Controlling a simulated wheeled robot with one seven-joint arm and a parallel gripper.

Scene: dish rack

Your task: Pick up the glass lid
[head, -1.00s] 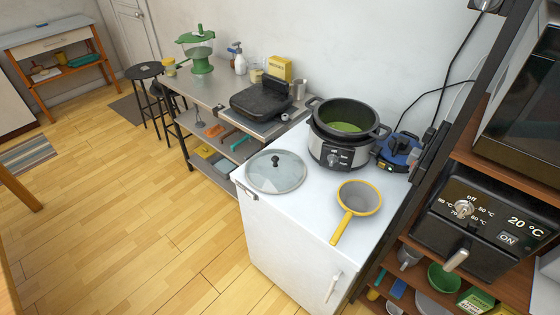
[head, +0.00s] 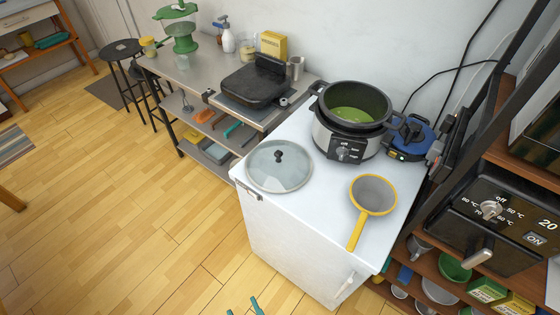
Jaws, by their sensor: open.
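The round glass lid (head: 268,178) with a dark knob lies flat on the white cabinet top (head: 308,205), near its left edge. It is whole in view and nothing covers it. My gripper (head: 244,308) shows only as two teal fingertips at the bottom edge of the head view. The tips are apart with nothing visible between them. They are over the floor in the picture, well below the lid and clear of it.
A cooker (head: 350,125) with green contents stands behind the lid to the right. A steel table (head: 190,85) with a black grill (head: 255,88) adjoins behind. A shelf rack with an oven (head: 500,215) stands right. The left floor is open.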

